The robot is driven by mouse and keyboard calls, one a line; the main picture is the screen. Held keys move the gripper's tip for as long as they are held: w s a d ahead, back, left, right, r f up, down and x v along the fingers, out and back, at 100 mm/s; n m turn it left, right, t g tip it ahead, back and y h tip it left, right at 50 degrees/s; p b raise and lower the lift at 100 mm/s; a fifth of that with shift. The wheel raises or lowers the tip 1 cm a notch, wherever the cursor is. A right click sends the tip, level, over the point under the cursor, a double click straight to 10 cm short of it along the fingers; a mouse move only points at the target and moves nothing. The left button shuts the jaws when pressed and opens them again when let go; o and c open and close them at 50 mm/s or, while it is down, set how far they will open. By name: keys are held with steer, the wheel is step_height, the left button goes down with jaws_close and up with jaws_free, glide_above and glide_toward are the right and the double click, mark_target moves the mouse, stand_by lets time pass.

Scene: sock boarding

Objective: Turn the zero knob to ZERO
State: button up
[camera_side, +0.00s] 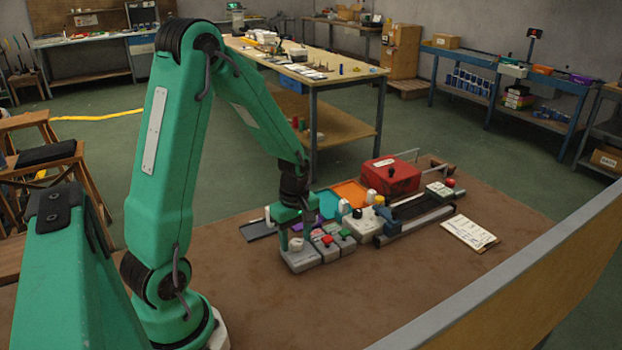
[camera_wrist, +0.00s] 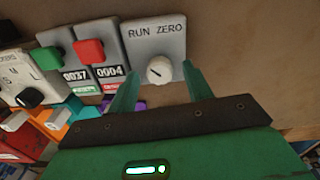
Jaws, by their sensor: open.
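The zero knob (camera_wrist: 159,70) is a round off-white dial on a grey box (camera_wrist: 140,45) marked RUN on the left and ZERO on the right. A small dark mark shows on the knob, but its exact pointing is hard to read. My gripper (camera_wrist: 160,76) is open, with one green finger on each side of the knob and visible gaps between. In the side view, my gripper (camera_side: 296,236) points down at the grey box (camera_side: 301,262) at the front of the row. I cannot tell whether the fingertips reach down to the box face.
Beside the box are two counter units, with a red button (camera_wrist: 89,51) and a green button (camera_wrist: 50,57). A selector box with a black knob (camera_wrist: 29,97) lies further left. A red case (camera_side: 390,176) and clipboard (camera_side: 469,233) lie beyond; the brown front bench area is clear.

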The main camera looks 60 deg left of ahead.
steer(key=shift+f, duration=0.25)
steer(key=shift+c, duration=0.4)
steer(key=c, duration=0.9)
